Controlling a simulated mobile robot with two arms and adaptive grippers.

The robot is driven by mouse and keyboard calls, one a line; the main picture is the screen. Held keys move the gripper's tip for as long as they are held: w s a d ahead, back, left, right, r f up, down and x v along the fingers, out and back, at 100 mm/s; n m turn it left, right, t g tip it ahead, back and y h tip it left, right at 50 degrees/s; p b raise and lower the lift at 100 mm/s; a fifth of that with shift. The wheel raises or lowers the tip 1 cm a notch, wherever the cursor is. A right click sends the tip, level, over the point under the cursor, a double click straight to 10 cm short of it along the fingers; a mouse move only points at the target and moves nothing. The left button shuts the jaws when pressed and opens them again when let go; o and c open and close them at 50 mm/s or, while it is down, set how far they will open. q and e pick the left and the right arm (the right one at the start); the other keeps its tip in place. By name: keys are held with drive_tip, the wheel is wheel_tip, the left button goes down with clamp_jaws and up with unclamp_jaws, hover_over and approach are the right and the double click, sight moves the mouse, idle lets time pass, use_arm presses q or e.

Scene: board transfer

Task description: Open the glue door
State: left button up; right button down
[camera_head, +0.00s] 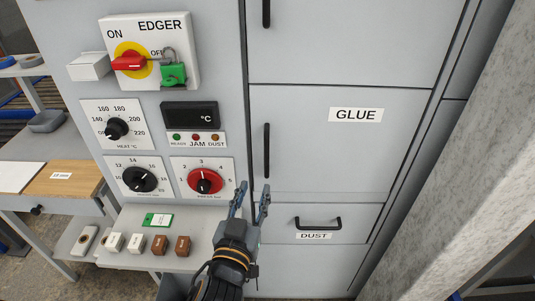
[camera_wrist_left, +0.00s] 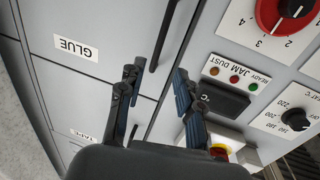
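The glue door (camera_head: 320,155) is a grey cabinet door with a white GLUE label (camera_head: 356,114) and a black vertical bar handle (camera_head: 267,150) near its left edge. The door looks shut. My left gripper (camera_head: 252,190) is open and empty, with its fingers pointing up just below the handle. In the left wrist view, the label (camera_wrist_left: 76,48) appears upside down. The handle (camera_wrist_left: 163,38) ends near the gap between the open fingertips (camera_wrist_left: 156,74), and they do not grip it. The depth between fingers and handle is hard to judge. My right gripper is not in view.
A DUST drawer (camera_head: 345,212) with a black handle is below the door. The edger panel (camera_head: 155,50) with knobs and a green padlock is at left. A shelf (camera_head: 200,225) with several small blocks lies left of the gripper. A pale rough wall or column (camera_head: 470,170) stands at right.

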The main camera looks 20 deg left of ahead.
sight(266, 158)
use_arm(q)
drive_tip(key=w+p, duration=0.1)
drive_tip(key=w, duration=0.3)
drive_tip(key=w+p, duration=0.1)
drive_tip(key=w, duration=0.3)
drive_tip(key=w+a+p, duration=0.1)
drive_tip(key=w, duration=0.3)
drive_tip(key=shift+w, duration=0.1)
drive_tip(key=shift+w+f, duration=0.1)
drive_tip(key=shift+w, duration=0.35)
clamp_jaws()
